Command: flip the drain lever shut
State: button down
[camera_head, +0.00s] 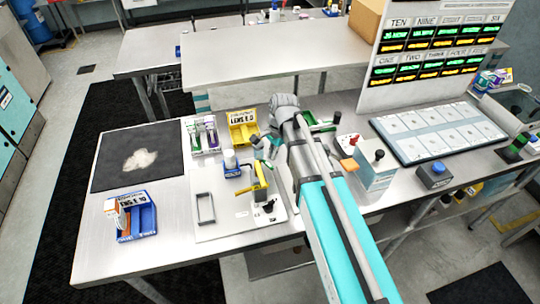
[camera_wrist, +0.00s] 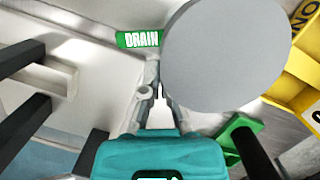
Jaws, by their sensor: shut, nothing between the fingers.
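A green DRAIN label (camera_wrist: 140,39) sits on a pale surface at the top of the wrist view. My gripper (camera_wrist: 153,85) is shut and empty, its fingertips just below that label in the picture. A green piece with a black bar (camera_wrist: 240,135) shows at its lower right; I cannot tell whether this is the drain lever. In the head view, my gripper (camera_head: 264,150) is low over the bench, behind a small stand with a yellow arm (camera_head: 258,184) and a black knob. My arm hides part of this area.
A large grey disc (camera_wrist: 225,50) covers much of the wrist view. A grey frame (camera_head: 205,208) stands at the left front. A dark mat (camera_head: 115,175) lies farther left.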

jog(key=shift+w+d+r+p, duration=0.3)
jog(key=shift+w+d+r, duration=0.05)
jog(key=shift+w+d, duration=0.2)
jog(key=shift+w+d+r+p, duration=0.3)
jog(key=shift+w+d, duration=0.2)
jog(key=shift+d+r+p, duration=0.1)
jog(key=shift+r+p, duration=0.6)
jog(key=shift+r, duration=0.05)
jog(key=p+v, duration=0.7)
jog(key=shift+w+r+p, duration=0.15)
jog(key=shift+r+p, duration=0.15)
jog(key=shift+r, duration=0.1)
jog(key=shift+d, duration=0.1)
